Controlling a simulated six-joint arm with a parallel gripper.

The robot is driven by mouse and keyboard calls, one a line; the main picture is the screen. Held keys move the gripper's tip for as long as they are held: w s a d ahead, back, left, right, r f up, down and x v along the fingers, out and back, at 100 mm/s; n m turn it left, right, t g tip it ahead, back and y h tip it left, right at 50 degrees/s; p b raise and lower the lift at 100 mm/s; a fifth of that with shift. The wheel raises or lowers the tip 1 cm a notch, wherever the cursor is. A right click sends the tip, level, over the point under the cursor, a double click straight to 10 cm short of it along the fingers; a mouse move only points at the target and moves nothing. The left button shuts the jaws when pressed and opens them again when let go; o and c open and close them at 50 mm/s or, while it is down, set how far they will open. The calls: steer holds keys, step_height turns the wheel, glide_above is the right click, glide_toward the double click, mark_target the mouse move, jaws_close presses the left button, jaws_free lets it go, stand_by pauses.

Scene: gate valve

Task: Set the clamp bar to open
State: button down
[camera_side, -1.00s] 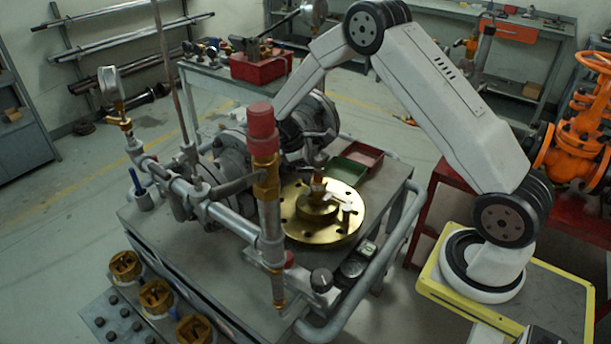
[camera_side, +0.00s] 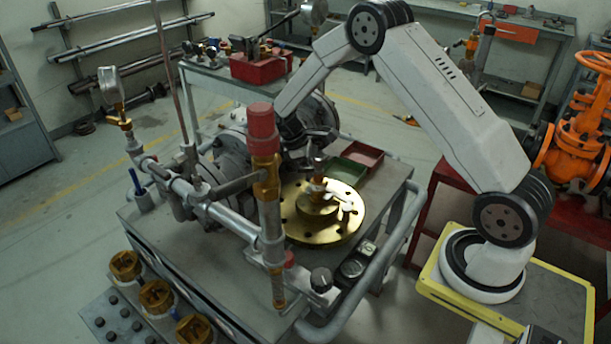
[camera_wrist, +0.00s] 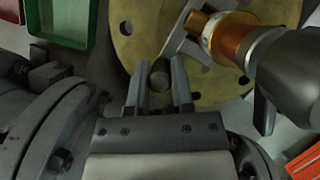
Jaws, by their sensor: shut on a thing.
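My gripper (camera_wrist: 160,88) has its two fingers on either side of a dark round peg (camera_wrist: 160,70) in the wrist view. The peg stands at the end of a grey bar, which looks like the clamp bar (camera_wrist: 178,45). The bar runs up and right to a brass collar (camera_wrist: 208,32) on a thick stem, over a brass flange (camera_wrist: 135,60). In the side view the flange (camera_side: 296,228) lies flat on the cart, with a pale bar (camera_side: 345,207) over its right part. There my gripper (camera_side: 318,145) is above the far side of the flange, its fingertips hard to make out.
A green tray (camera_side: 346,171) and a red tray (camera_side: 362,154) lie behind the flange. A red-capped upright pipe (camera_side: 264,130) stands in front of it at the left. A grey handrail (camera_side: 388,255) runs along the cart's right side. Grey valve bodies (camera_wrist: 50,130) are close beside my gripper.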

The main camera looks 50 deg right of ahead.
steer(key=shift+s+d+m, duration=0.15)
steer(key=shift+d+m, duration=0.45)
steer(key=shift+d, duration=0.2)
steer(key=s+d+m+y, duration=0.1)
steer(key=d+m, duration=0.1)
steer(key=s+d+m+y, duration=0.1)
steer(key=s+d+m, duration=0.1)
steer(key=s+d+m+y, duration=0.1)
steer(key=s+d+m, duration=0.1)
steer(key=shift+d+m+g, duration=0.3)
steer(key=shift+m, duration=0.1)
steer(key=shift+s+d+m+y, duration=0.2)
steer(key=shift+s+d+m, duration=0.15)
steer(key=shift+s+m, duration=0.25)
steer(key=shift+s+d+m+y, duration=0.2)
steer(key=shift+s+d+m, duration=0.1)
steer(key=shift+s+m, duration=0.3)
steer(key=shift+c, duration=2.4)
jaws_free()
steer(key=v, duration=0.7)
steer(key=shift+r, duration=0.45)
